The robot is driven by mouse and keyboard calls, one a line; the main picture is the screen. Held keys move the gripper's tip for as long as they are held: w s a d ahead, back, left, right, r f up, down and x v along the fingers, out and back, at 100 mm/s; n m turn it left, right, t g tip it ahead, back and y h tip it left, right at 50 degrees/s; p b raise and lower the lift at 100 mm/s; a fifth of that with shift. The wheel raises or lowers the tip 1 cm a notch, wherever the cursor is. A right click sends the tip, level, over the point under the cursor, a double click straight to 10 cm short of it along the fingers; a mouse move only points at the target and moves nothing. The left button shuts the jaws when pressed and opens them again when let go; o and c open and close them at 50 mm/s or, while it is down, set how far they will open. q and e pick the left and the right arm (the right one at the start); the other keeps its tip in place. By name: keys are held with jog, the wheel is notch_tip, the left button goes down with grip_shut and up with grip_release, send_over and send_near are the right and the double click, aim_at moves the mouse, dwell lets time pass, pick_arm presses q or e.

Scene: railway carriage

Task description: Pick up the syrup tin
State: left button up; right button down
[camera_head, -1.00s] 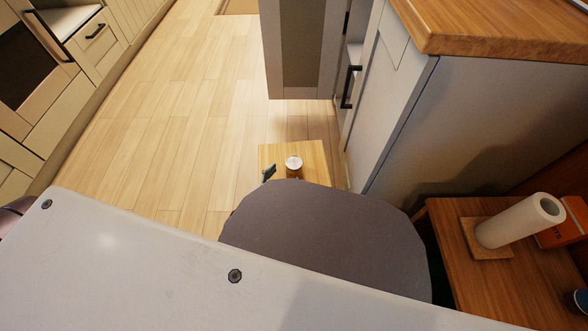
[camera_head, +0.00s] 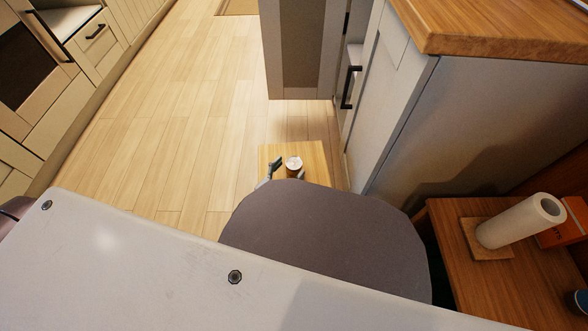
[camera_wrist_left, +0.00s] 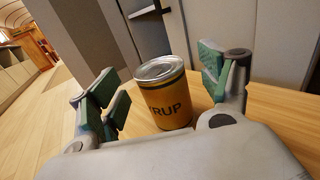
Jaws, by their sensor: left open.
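The syrup tin (camera_wrist_left: 166,95) is a yellow-orange can with a silver lid and dark lettering. It stands upright on a small wooden surface. In the left wrist view it is between the two green-padded fingers of my open left gripper (camera_wrist_left: 160,92), with a gap on each side. In the head view the tin (camera_head: 294,166) shows mostly its lid, and one green finger of my left gripper (camera_head: 274,168) is just left of it. The rest of that gripper is hidden behind my grey body part. My right gripper is not in view.
The small wooden surface (camera_head: 310,150) is low, beside a grey cabinet (camera_head: 400,110) with an open door (camera_head: 300,50). A wooden table (camera_head: 480,290) at right holds a paper towel roll (camera_head: 515,222) and an orange box (camera_head: 570,225). The plank floor (camera_head: 180,110) at left is clear.

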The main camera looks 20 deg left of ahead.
aim_at(294, 162)
pick_arm(q)
jog(key=shift+x, duration=1.65)
jog(key=shift+r, duration=0.1)
jog(key=c, duration=1.4)
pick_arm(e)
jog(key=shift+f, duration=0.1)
pick_arm(q)
jog(key=shift+r, duration=0.15)
